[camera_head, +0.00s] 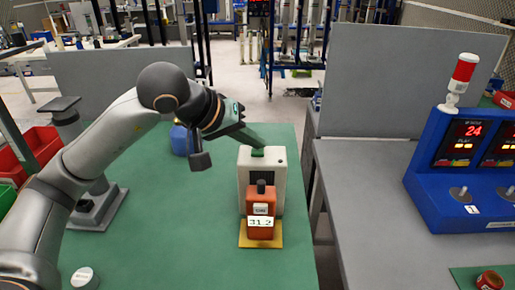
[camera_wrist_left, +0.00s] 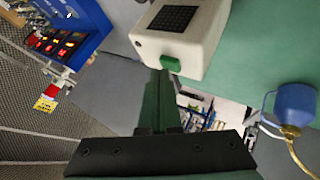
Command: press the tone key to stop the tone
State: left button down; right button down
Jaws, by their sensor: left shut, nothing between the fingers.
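A white box (camera_head: 278,180) stands on the green table top, with a green key (camera_head: 257,153) on its top. In the left wrist view the box (camera_wrist_left: 205,45) shows a dark grille, and the green key (camera_wrist_left: 171,63) sticks out from one face. My left gripper (camera_head: 262,143) is shut and empty, its tips right by the key. In the left wrist view the shut fingers (camera_wrist_left: 161,76) end beside the key; I cannot tell whether they touch it. My right gripper is not in view.
An orange device (camera_head: 261,208) with a display stands on a yellow base (camera_head: 261,242) before the box. A blue can (camera_head: 181,140) stands behind my arm. A grey stand (camera_head: 98,205) is at left. A blue console (camera_head: 440,170) with a red lamp is at right.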

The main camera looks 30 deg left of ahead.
aim_at(254, 153)
pick_arm(q)
jog(key=shift+r, duration=0.2)
jog(key=shift+r+p, duration=2.3)
jog(key=shift+r, duration=0.7)
